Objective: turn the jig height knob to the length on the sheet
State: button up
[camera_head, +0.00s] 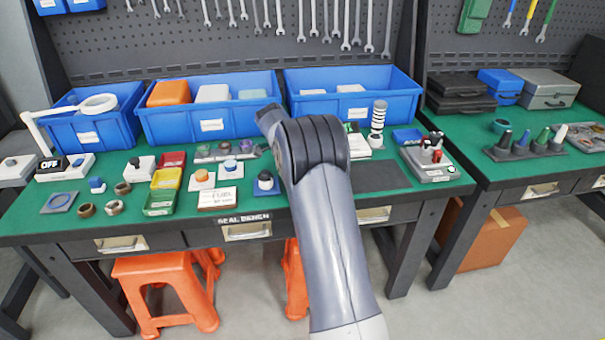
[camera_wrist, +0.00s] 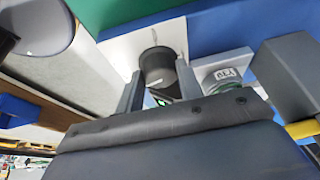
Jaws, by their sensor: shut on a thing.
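In the wrist view my gripper (camera_wrist: 160,76) is shut, with one finger on each side of a dark round knob (camera_wrist: 155,60). The knob has a pale pointer line and stands on a light plate (camera_wrist: 118,46). A round display (camera_wrist: 222,73) with dark characters sits right of the knob; I cannot read them surely. In the head view my arm hides the gripper and the knob. A white sheet or card with green (camera_head: 352,127) shows partly right of my arm, its text unreadable. Beside it stands a black-and-white banded post (camera_head: 379,115).
Blue bins (camera_head: 205,122) line the back of the green bench (camera_head: 105,172). Small coloured trays (camera_head: 165,180), rings and button blocks lie left of my arm. A grey device (camera_head: 430,165) stands at the right end. A dark mat (camera_head: 388,176) lies clear near the front.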

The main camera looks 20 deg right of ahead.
dwell(0.3)
jog(key=o, duration=0.7)
jog(key=v, duration=1)
jog(key=shift+r, duration=0.4)
jog(key=shift+a, duration=0.15)
